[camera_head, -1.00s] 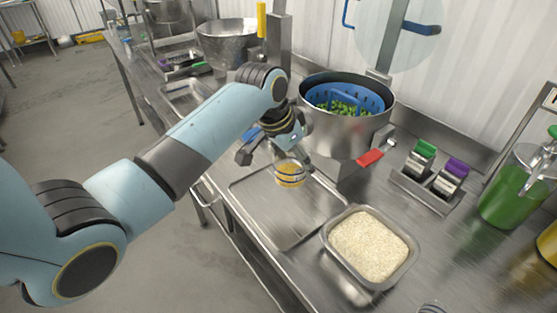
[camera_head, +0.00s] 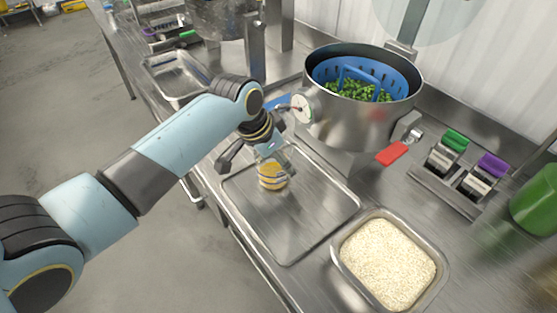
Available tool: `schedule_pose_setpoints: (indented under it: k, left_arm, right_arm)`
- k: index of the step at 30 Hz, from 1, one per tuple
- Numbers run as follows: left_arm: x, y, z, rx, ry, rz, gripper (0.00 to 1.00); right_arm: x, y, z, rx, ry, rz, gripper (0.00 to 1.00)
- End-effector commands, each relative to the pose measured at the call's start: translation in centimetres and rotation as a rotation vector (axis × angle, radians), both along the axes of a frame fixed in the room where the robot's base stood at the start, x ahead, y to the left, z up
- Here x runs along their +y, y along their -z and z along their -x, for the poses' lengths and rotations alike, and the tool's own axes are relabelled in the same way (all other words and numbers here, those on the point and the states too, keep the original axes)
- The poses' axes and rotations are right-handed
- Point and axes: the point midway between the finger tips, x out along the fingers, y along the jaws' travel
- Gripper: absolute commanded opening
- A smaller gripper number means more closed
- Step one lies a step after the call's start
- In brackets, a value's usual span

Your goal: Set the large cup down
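The cup (camera_head: 272,177) looks clear, with yellow contents crossed by grey bands. It appears upright, over the left part of the shallow metal tray (camera_head: 318,226). I cannot tell whether its base touches the tray. My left gripper (camera_head: 268,163) points down at the cup from above, right at its upper part. Its fingers are small and partly hidden, so I cannot tell whether they grip the cup. My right gripper is not in view.
A metal pan of rice (camera_head: 343,270) stands right of the tray. A large pot (camera_head: 345,123) with a blue strainer of green vegetables stands behind. A red-handled tool (camera_head: 392,153) and a rack with green and purple handles (camera_head: 440,190) are at right. Most of the tray is bare.

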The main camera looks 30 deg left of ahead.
Motion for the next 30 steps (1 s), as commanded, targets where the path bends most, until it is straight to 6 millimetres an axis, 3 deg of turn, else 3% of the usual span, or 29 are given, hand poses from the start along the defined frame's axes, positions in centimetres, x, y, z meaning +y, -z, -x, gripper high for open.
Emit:
schedule_pose_setpoints:
  k: [3, 7, 8, 14, 23, 30]
  left_arm:
    - [0.0, -0.2, 0.0, 0.001, 0.000, 0.000, 0.32]
    - [0.0, 0.1, 0.0, 0.001, 0.000, 0.000, 0.32]
    - [0.0, 0.2, 0.0, 0.002, 0.000, -0.001, 0.72]
    - [0.0, 0.1, 0.0, 0.001, 0.000, 0.000, 0.98]
    - [0.0, 0.0, 0.0, 0.001, 0.000, 0.000, 1.00]
    - [0.5, -3.1, 1.1, -0.004, 0.001, -0.001, 1.00]
  right_arm:
    - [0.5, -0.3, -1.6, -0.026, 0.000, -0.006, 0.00]
    - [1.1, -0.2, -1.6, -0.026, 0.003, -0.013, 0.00]
    - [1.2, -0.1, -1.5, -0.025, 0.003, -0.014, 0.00]
    - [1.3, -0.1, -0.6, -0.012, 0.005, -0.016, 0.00]
    - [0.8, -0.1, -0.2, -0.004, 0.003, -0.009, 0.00]
    - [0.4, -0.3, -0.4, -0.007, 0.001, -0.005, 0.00]
